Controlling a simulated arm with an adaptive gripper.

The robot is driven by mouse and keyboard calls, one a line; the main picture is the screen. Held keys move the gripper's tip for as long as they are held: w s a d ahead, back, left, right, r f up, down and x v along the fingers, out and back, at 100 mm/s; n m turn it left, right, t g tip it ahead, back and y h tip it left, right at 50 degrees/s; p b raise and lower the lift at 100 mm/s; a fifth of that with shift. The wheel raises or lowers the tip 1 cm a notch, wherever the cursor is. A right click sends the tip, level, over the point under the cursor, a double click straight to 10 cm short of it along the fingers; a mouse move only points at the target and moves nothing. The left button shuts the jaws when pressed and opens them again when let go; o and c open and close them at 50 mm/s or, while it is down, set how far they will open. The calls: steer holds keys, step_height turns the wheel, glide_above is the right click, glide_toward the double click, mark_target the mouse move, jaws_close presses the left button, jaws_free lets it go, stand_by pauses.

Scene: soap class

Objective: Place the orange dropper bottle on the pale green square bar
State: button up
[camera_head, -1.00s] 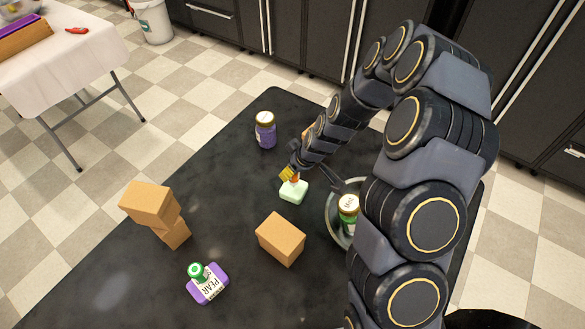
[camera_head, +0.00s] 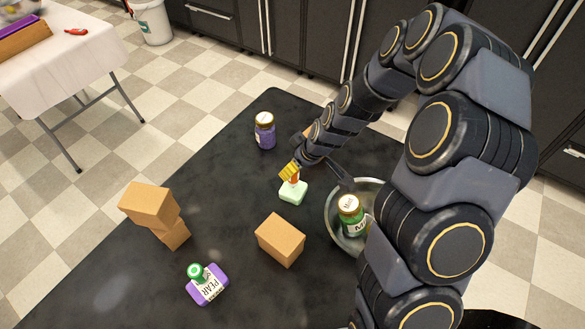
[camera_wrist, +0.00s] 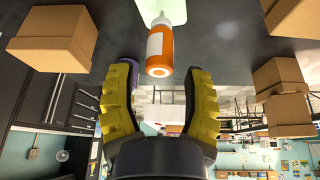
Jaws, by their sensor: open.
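The orange dropper bottle (camera_wrist: 160,48) has a white label. In the wrist view its narrow pale end points at the pale green square bar (camera_wrist: 196,14) and its round orange end faces the camera. In the head view only a bit of the bottle (camera_head: 294,181) shows above the bar (camera_head: 293,193), largely hidden by my gripper (camera_head: 289,171). The bottle appears to be on the bar; exact contact is unclear. In the wrist view my gripper (camera_wrist: 160,85) is open, its yellow fingers apart, with the bottle beyond the tips and clear of both.
A metal bowl (camera_head: 333,228) holds a green jar (camera_head: 352,222) right of the bar. A cardboard box (camera_head: 281,240) stands in front, stacked boxes (camera_head: 152,208) at left.

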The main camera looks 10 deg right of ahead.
steer(key=v, duration=0.8)
steer(key=s+r+m+g+h, duration=0.1)
steer(key=s+r+m+g, duration=0.2)
steer(key=s, duration=1)
steer(key=s+a+r+m+g+h, duration=0.1)
steer(key=s+r+m+g, duration=0.1)
steer(key=s+r, duration=0.7)
steer(key=s+m, duration=0.1)
steer(key=s, duration=0.3)
steer(key=shift+s+a+m+g+h, duration=0.3)
steer(key=shift+m+g, duration=0.1)
steer(key=shift+r, duration=0.1)
